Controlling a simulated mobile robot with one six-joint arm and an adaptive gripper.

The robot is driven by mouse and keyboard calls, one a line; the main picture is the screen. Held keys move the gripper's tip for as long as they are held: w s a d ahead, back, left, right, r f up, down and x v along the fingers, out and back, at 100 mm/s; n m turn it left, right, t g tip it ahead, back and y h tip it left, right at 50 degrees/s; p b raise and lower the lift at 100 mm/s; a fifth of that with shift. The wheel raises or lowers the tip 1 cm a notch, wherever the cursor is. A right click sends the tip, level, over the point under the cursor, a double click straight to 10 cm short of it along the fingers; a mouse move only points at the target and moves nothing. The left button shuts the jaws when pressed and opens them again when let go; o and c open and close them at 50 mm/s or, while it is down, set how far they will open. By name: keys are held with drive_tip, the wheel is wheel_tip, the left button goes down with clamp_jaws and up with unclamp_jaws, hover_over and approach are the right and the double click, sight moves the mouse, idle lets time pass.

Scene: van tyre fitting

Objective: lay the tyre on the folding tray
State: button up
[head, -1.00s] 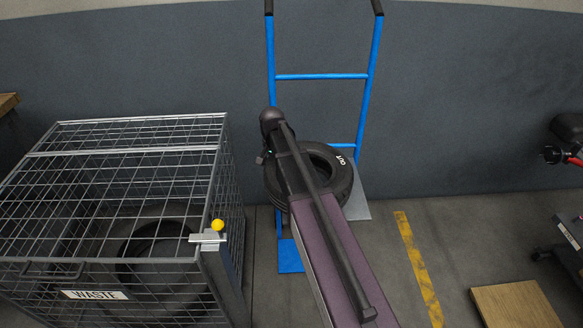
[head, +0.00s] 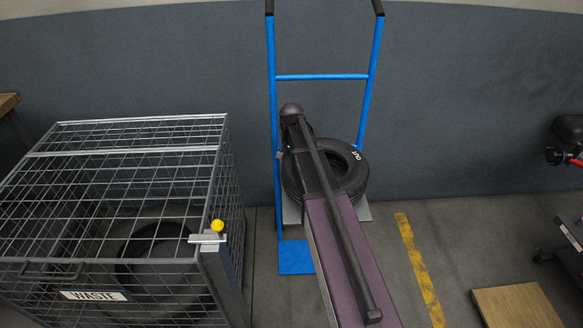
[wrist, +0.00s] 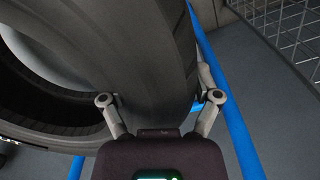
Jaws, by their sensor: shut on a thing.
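The tyre (head: 352,182), black with a white "OUT" mark, is at the blue hand truck, over its grey folding tray (head: 363,212). The tray's edges show on both sides below the tyre. I cannot tell whether the tyre touches the tray. In the wrist view my gripper (wrist: 160,92) is shut on the tyre's side (wrist: 145,50), one finger on each side of the tyre wall. In the head view my arm hides the gripper and the middle of the tyre.
The hand truck's blue uprights (head: 370,85) rise behind the tyre, with its blue foot plate (head: 296,257) on the floor. A wire waste cage (head: 215,130) holding another tyre stands at left. A yellow floor stripe (head: 418,265) and a wooden board (head: 520,305) lie at right.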

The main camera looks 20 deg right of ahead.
drive_tip(key=shift+f+b, duration=1.6)
drive_tip(key=shift+f, duration=0.1)
drive_tip(key=o, duration=1.1)
drive_tip(key=shift+o, duration=0.2)
drive_tip(key=shift+r, duration=0.15)
wheel_tip(320, 180, up, 12)
drive_tip(key=p, duration=1.2)
